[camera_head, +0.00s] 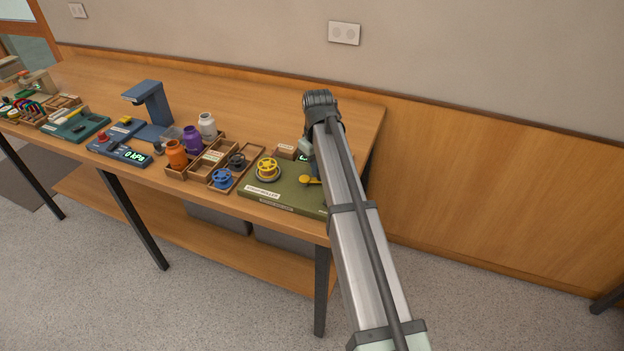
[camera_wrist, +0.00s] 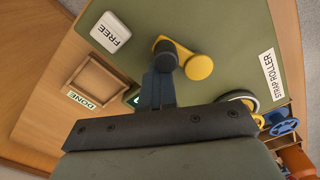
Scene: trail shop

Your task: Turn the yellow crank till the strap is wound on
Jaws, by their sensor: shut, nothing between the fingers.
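The green strap roller board (camera_head: 283,195) lies at the right end of the bench. Its yellow crank (camera_head: 308,181) shows beside my arm; the wrist view shows the crank's round yellow hub (camera_wrist: 199,67) and dark knob (camera_wrist: 166,56). My gripper (camera_wrist: 160,80) is shut and empty, its fingertips close to the knob; I cannot tell whether they touch it. A yellow spool (camera_head: 267,168) sits on the board's left part; in the wrist view my gripper hides most of it. My arm hides the board's right side in the head view.
In the wrist view, a white block marked FREE (camera_wrist: 111,33) and an empty wooden tray marked DONE (camera_wrist: 97,84) are near the crank. A blue spool (camera_head: 222,178) and an orange bottle (camera_head: 177,154) stand in wooden trays to the left. The bench behind is clear.

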